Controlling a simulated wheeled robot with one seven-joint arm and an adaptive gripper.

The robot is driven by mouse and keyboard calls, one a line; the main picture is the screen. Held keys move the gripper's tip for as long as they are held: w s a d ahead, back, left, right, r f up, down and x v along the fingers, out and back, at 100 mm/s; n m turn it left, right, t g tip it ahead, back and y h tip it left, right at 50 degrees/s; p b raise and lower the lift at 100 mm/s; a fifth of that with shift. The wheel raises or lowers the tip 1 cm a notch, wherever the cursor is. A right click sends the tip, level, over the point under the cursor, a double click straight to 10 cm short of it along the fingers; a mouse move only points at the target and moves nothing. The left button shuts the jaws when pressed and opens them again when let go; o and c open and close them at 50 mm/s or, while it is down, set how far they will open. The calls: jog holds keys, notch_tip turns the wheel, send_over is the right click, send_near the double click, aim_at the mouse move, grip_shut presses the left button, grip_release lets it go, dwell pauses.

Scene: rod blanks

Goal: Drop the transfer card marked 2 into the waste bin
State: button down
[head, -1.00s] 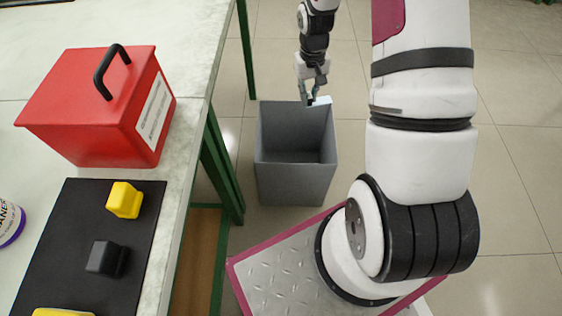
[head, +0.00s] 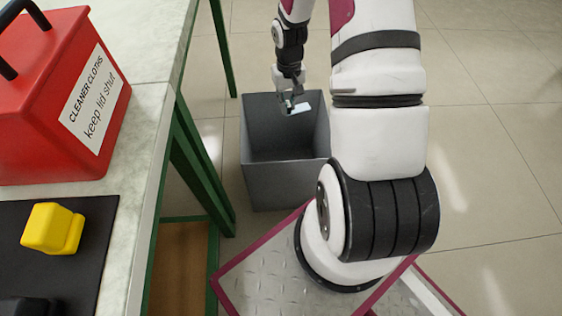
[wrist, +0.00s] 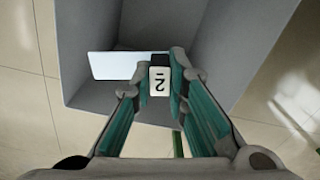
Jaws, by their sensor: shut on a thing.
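My gripper (head: 290,105) is shut on the transfer card (head: 301,108), a thin white sheet. In the wrist view my fingertips (wrist: 160,78) pinch its tab, which has a dark part and a white label with an underlined 2. The white sheet (wrist: 115,66) sticks out to the left of the fingers. The grey waste bin (head: 285,182) stands open on the floor. In the head view my gripper and the card are over its opening, toward the back. In the wrist view the bin's wall (wrist: 245,45) surrounds much of the card.
A worktable (head: 135,120) with green legs stands left of the bin. On it are a red box (head: 35,130) labelled for cleaner cloths and a black mat (head: 95,235) with a yellow block (head: 52,228). Tiled floor (head: 490,150) is clear on the right.

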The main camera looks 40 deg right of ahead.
notch_tip(320, 180, down, 5)
jog(key=b, duration=0.3)
jog(key=shift+f+b, duration=0.15)
jog(key=shift+b, duration=0.25)
jog(key=c, duration=1.5)
grip_release()
notch_tip(320, 180, up, 11)
jog(key=shift+f, duration=0.1)
jog(key=shift+r, duration=0.6)
